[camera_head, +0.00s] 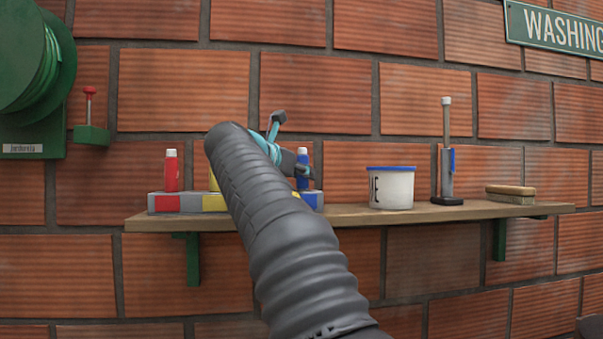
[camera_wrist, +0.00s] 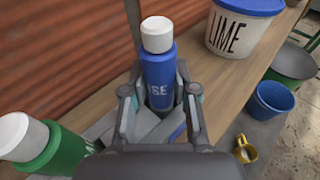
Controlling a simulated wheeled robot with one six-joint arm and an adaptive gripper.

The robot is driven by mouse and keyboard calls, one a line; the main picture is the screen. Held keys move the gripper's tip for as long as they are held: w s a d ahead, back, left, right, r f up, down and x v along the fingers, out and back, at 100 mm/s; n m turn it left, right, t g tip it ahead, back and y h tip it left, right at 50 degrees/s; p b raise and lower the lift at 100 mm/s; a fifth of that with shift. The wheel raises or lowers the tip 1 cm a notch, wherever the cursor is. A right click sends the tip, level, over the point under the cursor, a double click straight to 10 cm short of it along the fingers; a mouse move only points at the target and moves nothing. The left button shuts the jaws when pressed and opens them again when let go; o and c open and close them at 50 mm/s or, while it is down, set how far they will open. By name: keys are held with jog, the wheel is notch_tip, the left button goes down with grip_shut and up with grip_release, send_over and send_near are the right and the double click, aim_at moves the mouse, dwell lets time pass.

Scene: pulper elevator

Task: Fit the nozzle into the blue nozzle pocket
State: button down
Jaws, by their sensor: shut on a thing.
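The nozzle (camera_wrist: 159,82) is a blue cylinder with a white cap and partly readable white lettering. In the wrist view it stands between the fingers of my gripper (camera_wrist: 160,100), which is shut on it. In the head view the nozzle (camera_head: 302,172) shows upright at the right end of a grey rack (camera_head: 165,203) with red, yellow and blue blocks. The blue block (camera_head: 314,200), at the rack's right end, is directly below it. My gripper (camera_head: 290,160) is partly hidden by my arm. I cannot tell whether the nozzle's base is inside the pocket.
A red nozzle (camera_head: 171,171) stands at the rack's left end. A green one (camera_wrist: 45,148) is close left of my gripper. Right along the wooden shelf (camera_head: 345,215) are a LIME tub (camera_head: 391,190), a grey upright tool (camera_head: 447,160) and a brush (camera_head: 510,194). The brick wall is behind.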

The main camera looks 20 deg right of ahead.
jog(key=shift+f, duration=0.25)
jog(key=c, duration=0.8)
grip_release()
jog(key=v, duration=1.2)
jog(key=shift+r, duration=0.1)
